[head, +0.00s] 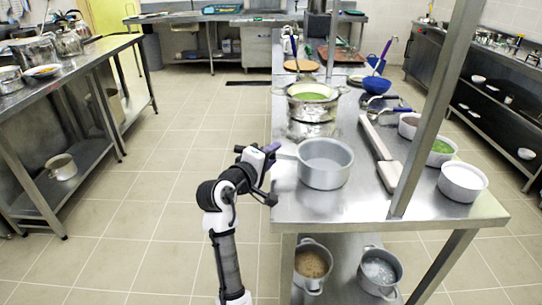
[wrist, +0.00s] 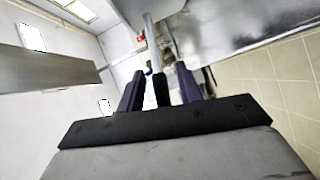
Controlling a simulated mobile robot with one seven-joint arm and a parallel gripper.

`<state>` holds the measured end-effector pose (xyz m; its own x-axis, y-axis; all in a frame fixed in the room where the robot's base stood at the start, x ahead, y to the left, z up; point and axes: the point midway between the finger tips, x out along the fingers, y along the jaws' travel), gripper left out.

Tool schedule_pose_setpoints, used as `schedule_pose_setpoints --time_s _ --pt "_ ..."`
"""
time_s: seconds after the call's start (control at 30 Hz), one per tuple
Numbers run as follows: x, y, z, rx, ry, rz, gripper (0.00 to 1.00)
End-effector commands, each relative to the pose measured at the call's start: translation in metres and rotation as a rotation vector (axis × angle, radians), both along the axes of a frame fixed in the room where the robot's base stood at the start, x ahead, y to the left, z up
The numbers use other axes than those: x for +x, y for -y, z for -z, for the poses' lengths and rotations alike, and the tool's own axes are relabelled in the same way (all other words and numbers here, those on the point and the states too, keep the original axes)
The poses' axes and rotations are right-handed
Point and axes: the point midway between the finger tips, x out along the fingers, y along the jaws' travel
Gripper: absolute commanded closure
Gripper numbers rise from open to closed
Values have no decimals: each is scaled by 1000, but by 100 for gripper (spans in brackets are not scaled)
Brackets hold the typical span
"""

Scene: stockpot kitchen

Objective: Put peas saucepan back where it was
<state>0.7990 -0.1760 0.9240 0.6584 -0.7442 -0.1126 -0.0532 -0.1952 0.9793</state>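A grey metal saucepan (head: 325,170) stands upright near the left front part of the steel table, and its inside looks empty. Its handle points left toward my gripper (head: 271,158), which is at the table's left edge. In the wrist view, the two purple fingers of my gripper (wrist: 160,90) are apart, with a dark-ended bar (wrist: 162,92) between them and gaps on both sides. The bar appears to be the saucepan handle. A large pot (head: 312,108) with green contents stands behind the saucepan. I cannot tell which pan the task calls the peas saucepan.
A long pale board (head: 380,152) lies right of the saucepan. A white pan with green contents (head: 440,150) and a white pan (head: 462,183) stand along the right side. A post (head: 432,100) rises at the front right. Two pots (head: 380,272) sit on the lower shelf.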

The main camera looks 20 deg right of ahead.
Motion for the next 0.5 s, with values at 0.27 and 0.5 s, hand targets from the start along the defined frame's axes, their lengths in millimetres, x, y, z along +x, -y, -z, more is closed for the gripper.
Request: schedule_pose_setpoints --time_s 0.27,0.5 --pt "-17 -21 -5 -1 1 -4 65" --pt "-51 -60 -10 0 1 -3 65"
